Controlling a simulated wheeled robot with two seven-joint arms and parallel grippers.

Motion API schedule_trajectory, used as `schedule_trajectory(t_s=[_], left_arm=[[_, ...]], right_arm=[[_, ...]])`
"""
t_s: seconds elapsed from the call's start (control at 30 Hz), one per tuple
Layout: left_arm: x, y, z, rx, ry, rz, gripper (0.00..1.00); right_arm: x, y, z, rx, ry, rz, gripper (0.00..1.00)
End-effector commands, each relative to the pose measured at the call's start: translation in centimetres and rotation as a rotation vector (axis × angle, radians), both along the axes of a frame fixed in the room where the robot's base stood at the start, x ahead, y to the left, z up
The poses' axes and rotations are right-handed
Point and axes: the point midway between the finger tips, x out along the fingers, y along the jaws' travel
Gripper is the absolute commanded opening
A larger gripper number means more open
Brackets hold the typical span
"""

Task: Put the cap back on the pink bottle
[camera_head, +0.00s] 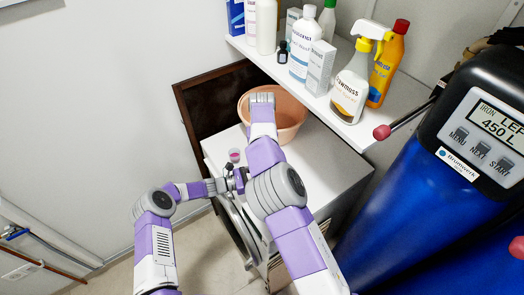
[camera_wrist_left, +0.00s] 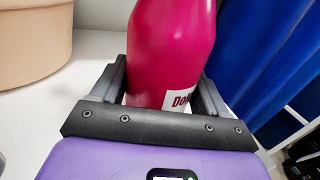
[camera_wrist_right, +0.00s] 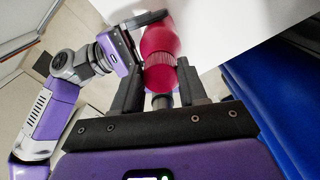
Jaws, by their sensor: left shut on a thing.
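The bottle is deep pink with a white label, and fills the upper middle of the left wrist view (camera_wrist_left: 172,50). My left gripper (camera_wrist_left: 165,90) is shut on its body. In the right wrist view, the bottle (camera_wrist_right: 158,38) is held from the left. A ribbed red-pink cap (camera_wrist_right: 160,76) is in line with the bottle's narrow end and seems against it; whether it is seated cannot be told. My right gripper (camera_wrist_right: 162,82) has its fingers on either side of the cap; whether they touch it is unclear. My arms mostly hide this in the head view.
A peach tub (camera_head: 290,120) is behind. A shelf (camera_head: 350,125) above holds several bottles and boxes, including a spray bottle (camera_head: 347,90). A blue tank (camera_head: 400,210) stands at the right.

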Motion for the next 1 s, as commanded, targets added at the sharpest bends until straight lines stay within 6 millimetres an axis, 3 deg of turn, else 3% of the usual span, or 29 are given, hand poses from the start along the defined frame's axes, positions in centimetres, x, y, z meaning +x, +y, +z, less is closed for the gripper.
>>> schedule_trajectory(t_s=[0.03,0.13,0.43,0.73,1.0], left_arm=[[0.1,0.1,0.0,0.002,0.000,0.003,0.00],[0.1,0.1,0.0,0.002,-0.002,0.003,0.00],[0.0,0.1,0.0,0.002,-0.003,0.001,0.00],[0.0,0.0,0.0,0.002,-0.003,0.000,0.00],[0.0,0.0,0.0,0.002,-0.002,0.000,0.00]], right_arm=[[0.0,0.0,0.0,0.000,0.000,0.001,0.50],[0.0,0.0,0.0,0.000,-0.001,0.001,0.65],[0.1,0.0,0.3,0.000,-0.003,0.002,0.65],[0.1,0.0,4.0,0.001,-0.005,0.002,0.65],[0.0,0.0,4.6,0.000,-0.002,0.002,0.65]])
